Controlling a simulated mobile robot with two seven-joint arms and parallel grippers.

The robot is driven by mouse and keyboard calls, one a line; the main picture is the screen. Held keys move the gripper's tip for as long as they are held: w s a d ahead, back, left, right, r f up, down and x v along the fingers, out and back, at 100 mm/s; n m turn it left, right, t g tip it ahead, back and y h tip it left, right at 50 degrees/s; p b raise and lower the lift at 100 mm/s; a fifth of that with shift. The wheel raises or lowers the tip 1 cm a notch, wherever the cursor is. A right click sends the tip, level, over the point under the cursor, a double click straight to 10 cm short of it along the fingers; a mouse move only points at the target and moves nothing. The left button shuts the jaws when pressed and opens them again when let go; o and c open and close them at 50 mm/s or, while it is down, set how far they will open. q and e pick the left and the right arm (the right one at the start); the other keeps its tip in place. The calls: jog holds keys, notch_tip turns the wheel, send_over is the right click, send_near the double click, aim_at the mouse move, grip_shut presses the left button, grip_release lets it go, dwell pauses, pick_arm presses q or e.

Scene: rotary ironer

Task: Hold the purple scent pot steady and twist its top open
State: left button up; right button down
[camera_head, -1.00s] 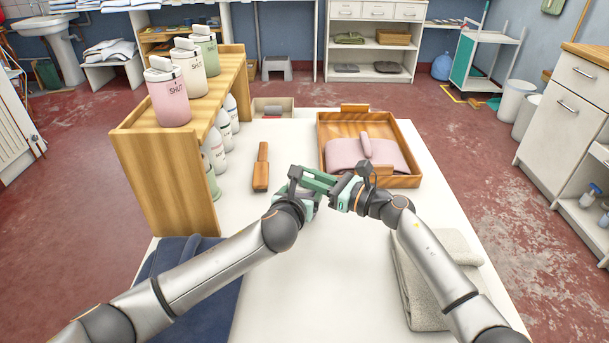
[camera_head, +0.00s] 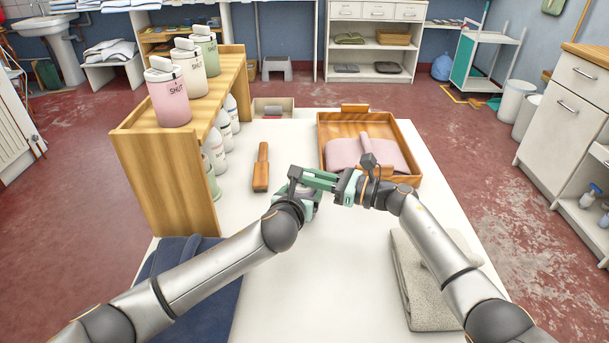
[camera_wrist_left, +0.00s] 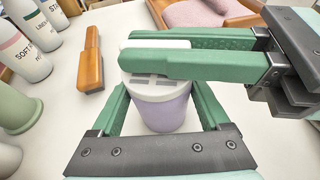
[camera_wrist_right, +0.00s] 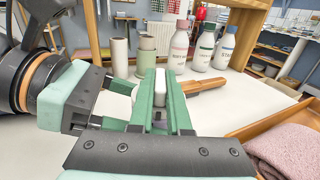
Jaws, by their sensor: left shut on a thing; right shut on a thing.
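The purple scent pot (camera_wrist_left: 163,112) stands upright in the left wrist view, with a pale top (camera_wrist_left: 150,88) that has grey slots. My left gripper (camera_wrist_left: 160,96) is shut around the pot's body, one green finger on each side. My right gripper (camera_wrist_left: 150,52) reaches across the top from the right and is shut on its white raised part, mostly hidden by the fingers. In the head view the pot is largely hidden by both grippers.
A wooden shelf (camera_head: 180,150) with several pots and bottles stands left. A wooden-handled tool (camera_head: 261,167) lies behind the grippers. A wooden tray (camera_head: 408,142) with pink cloth is back right. Folded towels (camera_head: 420,300) lie front right. The table's middle front is clear.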

jog(key=shift+d+f+n+g+y, duration=0.15)
jog(key=shift+n+g+y, duration=0.15)
jog(key=shift+n+g, duration=0.45)
jog(key=c, duration=0.9)
grip_release()
jog(key=shift+o, duration=0.2)
jog(key=v, duration=1.2)
jog(key=shift+w, duration=0.1)
